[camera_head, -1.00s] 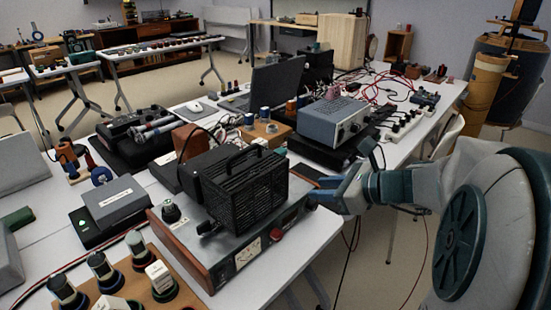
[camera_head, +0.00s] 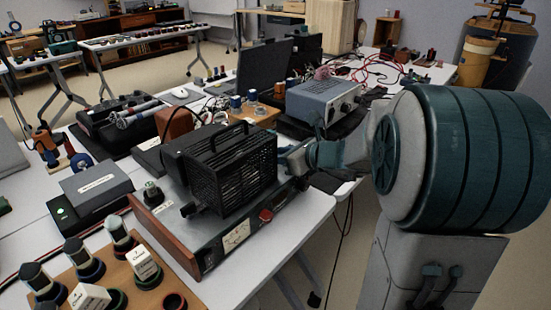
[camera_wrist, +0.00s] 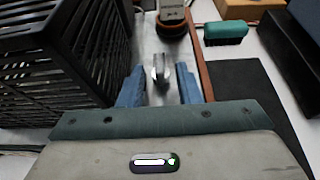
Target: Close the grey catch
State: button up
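A small grey metal piece (camera_wrist: 159,66), which looks like the grey catch, stands up from the light top of a wood-sided instrument (camera_head: 213,250). In the wrist view it lies between, or just beyond, the two blue fingertips of my gripper (camera_wrist: 160,77). The fingers are apart, with a gap on both sides of the piece, and I see no contact. In the head view my gripper (camera_head: 290,160) is at the right end of the instrument, beside the black slatted box (camera_head: 232,172). The catch cannot be made out there.
The black slatted box (camera_wrist: 60,55) stands close on the left in the wrist view. A dark knob-like part (camera_wrist: 172,18) is beyond the catch. A green brush-like object (camera_wrist: 225,33) and a dark mat (camera_wrist: 250,95) lie to the right. A grey power supply (camera_head: 325,103) stands farther back.

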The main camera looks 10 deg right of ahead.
jog(key=shift+w+a+f, duration=0.15)
jog(key=shift+w+a, duration=0.15)
jog(key=shift+w, duration=0.05)
